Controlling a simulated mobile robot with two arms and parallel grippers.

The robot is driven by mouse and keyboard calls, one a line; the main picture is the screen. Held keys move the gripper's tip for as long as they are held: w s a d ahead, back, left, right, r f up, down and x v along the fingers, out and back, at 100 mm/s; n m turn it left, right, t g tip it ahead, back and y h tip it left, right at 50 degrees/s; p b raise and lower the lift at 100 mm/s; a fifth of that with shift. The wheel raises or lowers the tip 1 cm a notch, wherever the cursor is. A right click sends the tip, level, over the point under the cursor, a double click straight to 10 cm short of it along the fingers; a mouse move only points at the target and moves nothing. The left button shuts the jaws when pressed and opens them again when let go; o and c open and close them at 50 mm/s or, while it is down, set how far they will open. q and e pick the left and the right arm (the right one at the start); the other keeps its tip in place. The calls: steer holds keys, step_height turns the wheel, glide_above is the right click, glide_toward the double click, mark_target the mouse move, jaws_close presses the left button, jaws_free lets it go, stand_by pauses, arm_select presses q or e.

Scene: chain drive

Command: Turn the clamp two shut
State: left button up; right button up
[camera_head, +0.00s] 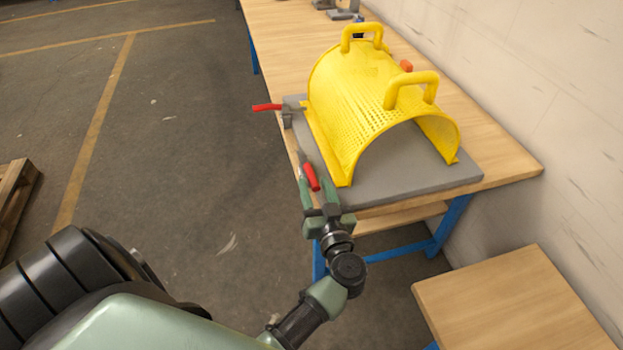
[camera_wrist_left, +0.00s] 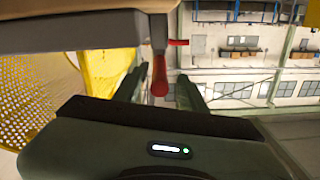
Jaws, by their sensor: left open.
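Two toggle clamps with red handles sit along the left edge of the grey base plate (camera_head: 385,190). The near clamp's handle (camera_head: 311,177) points down towards my left gripper; the far clamp's handle (camera_head: 267,107) sticks out left, past the plate's edge. Neither shows a number. My left gripper (camera_head: 313,182) is open, with its fingers on either side of the near handle. In the left wrist view, this red handle (camera_wrist_left: 160,77) shows between the fingers, and contact cannot be told. The far handle (camera_wrist_left: 179,42) shows beyond it. My right gripper is not in view.
A yellow perforated guard (camera_head: 365,85) with two loop handles covers the plate's middle. An orange piece (camera_head: 406,66) shows behind it. The wooden bench (camera_head: 285,40) stands along the wall, with a lower wooden table (camera_head: 520,300) at right. The floor left of the bench is open.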

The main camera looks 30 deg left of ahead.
arm_select(q)
steer(key=shift+w+a+r, duration=0.1)
steer(key=shift+w+a, duration=0.15)
steer(key=shift+a, duration=0.05)
jaws_close()
steer(key=shift+s, duration=0.1)
stand_by(1.3)
